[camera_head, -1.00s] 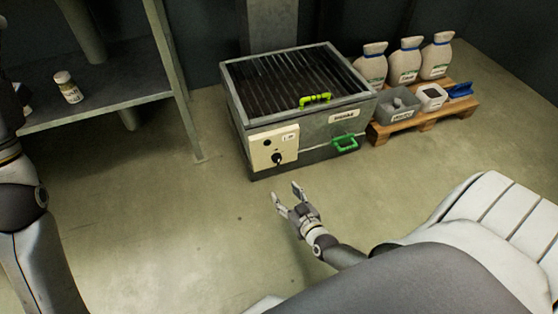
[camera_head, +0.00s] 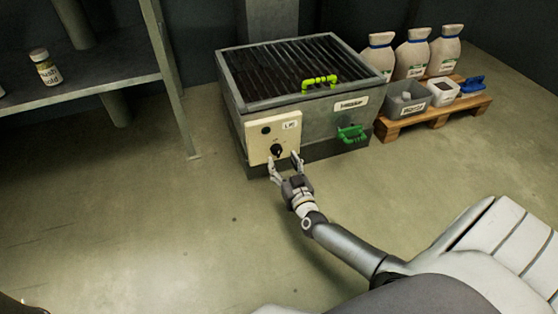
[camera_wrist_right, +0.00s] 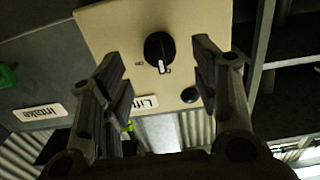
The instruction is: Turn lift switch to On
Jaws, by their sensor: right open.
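The lift switch (camera_head: 277,150) is a black rotary knob on a cream control panel (camera_head: 259,148) at the front left of a grey metal bin. In the right wrist view the knob (camera_wrist_right: 159,48) sits between and beyond the fingers, with a white pointer mark and small markings beside it. The panel there carries a "Lift" label (camera_wrist_right: 146,102). My right gripper (camera_head: 285,164) is open, with its fingertips just in front of the panel around the knob's lower side. In the wrist view its fingers (camera_wrist_right: 160,75) are apart, and no contact with the knob shows. My left gripper is out of view.
The bin has a slatted top (camera_head: 290,68), a lime handle (camera_head: 320,81) and a green handle (camera_head: 351,133). A pallet (camera_head: 432,115) with sacks and tubs stands right. A shelf (camera_head: 85,94) with a jar (camera_head: 46,67) stands left. The floor in front is clear.

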